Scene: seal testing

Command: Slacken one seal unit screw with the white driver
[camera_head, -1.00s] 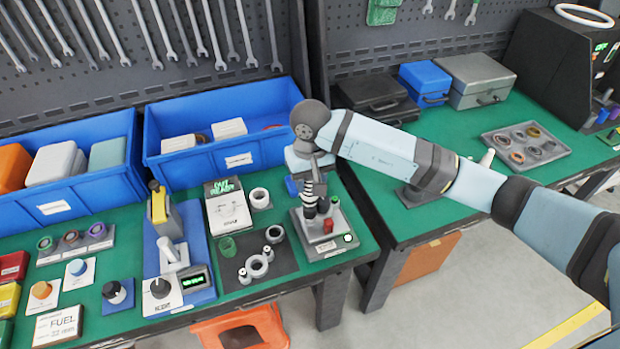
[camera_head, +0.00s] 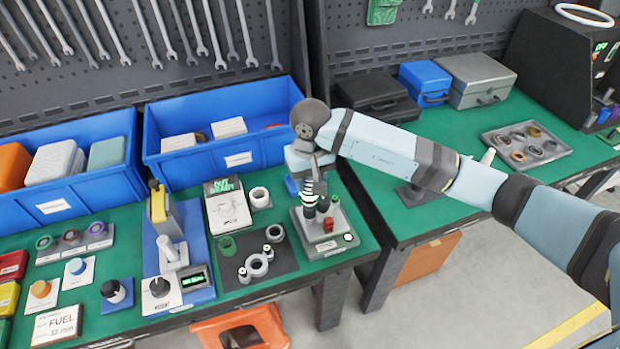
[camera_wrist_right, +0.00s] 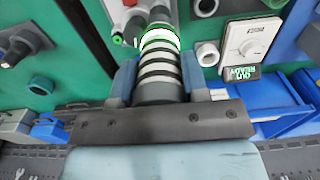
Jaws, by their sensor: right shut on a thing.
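My right gripper (camera_head: 310,181) points down over the grey seal unit (camera_head: 341,245) near the right end of the left bench. It is shut on a striped grey-and-white driver handle (camera_wrist_right: 159,72), with one finger on each side in the right wrist view. The driver (camera_head: 310,194) stands about upright, its lower end at the top of the unit. Whether its tip sits in a screw is hidden. A red part (camera_head: 328,226) is on the unit, beside the driver. A pale green-white ring glows at the handle's far end in the wrist view. My left gripper is not in view.
A dark mat with pale rings (camera_head: 257,265) lies left of the unit, with a white display device (camera_head: 229,211) behind. Blue bins (camera_head: 240,160) stand at the back. A second bench (camera_head: 450,120) is to the right, beyond a gap.

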